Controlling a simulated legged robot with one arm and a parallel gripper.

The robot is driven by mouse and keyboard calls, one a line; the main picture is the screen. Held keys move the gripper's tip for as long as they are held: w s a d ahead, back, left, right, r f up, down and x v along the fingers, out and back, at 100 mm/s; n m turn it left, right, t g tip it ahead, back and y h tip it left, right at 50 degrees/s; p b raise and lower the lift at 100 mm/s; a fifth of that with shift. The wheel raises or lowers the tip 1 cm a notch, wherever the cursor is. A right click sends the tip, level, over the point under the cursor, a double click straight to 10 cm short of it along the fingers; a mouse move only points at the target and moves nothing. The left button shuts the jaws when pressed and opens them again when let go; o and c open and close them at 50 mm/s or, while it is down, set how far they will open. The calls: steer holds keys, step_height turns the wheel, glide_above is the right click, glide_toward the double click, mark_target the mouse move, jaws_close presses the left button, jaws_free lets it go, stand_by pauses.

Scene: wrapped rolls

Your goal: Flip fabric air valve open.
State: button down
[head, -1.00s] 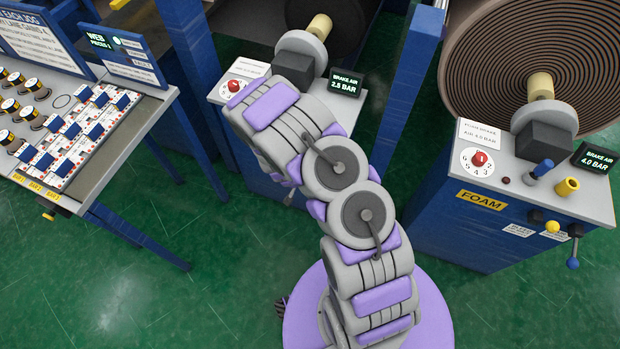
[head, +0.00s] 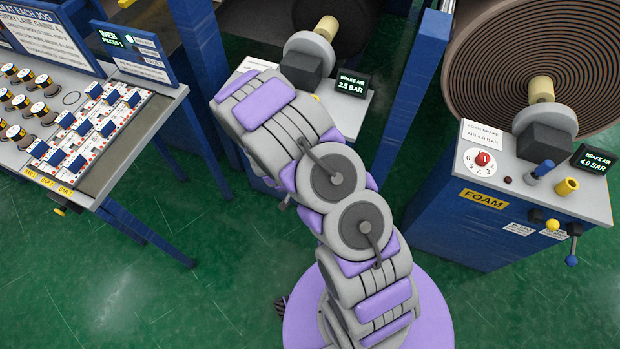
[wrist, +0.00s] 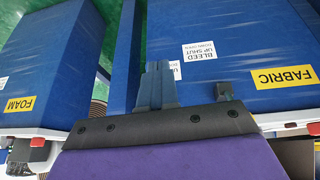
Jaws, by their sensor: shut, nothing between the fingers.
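The fabric stand (wrist: 255,35) is a blue box with a yellow FABRIC label (wrist: 284,77) and a white BLEED label (wrist: 200,50) in the wrist view. In the head view its pale top (head: 352,112) and its 2.5 BAR display (head: 352,83) show beyond my arm. My gripper (wrist: 158,80) is shut and empty, its fingers in front of the blue face beside a partly covered white label. A small dark fitting (wrist: 224,90) shows right of the fingers; I cannot tell whether it is the air valve. My arm hides much of the stand's front in the head view.
The blue foam stand (head: 470,232) is at the right, with a yellow knob (head: 552,226) and a blue-tipped lever (head: 571,259) on its front. A switch console (head: 150,118) stands at the left. Green floor (head: 150,300) lies open in front.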

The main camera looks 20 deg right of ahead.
steer(key=s+a+r+n+g+y, duration=0.1)
steer(key=s+a+r+n+y, duration=0.2)
steer(key=r, duration=0.6)
steer(key=s+a+r+g, duration=0.1)
steer(key=s+a+r, duration=0.25)
steer(key=r, duration=0.45)
steer(key=s+a+r+n+g+y, duration=0.1)
steer(key=s+a+r+n+y, duration=0.15)
steer(key=s+r, duration=0.45)
steer(key=s+d+r+n+g, duration=0.1)
steer(key=s+d+r+n, duration=0.1)
steer(key=s+r, duration=0.5)
steer(key=s+d+r+n+g+h, duration=0.1)
steer(key=s+d+r, duration=0.1)
steer(key=s+r, duration=0.6)
steer(key=shift+s+r+n+p, duration=0.2)
steer(key=shift+r+n+p, duration=0.05)
steer(key=shift+n+p, duration=0.15)
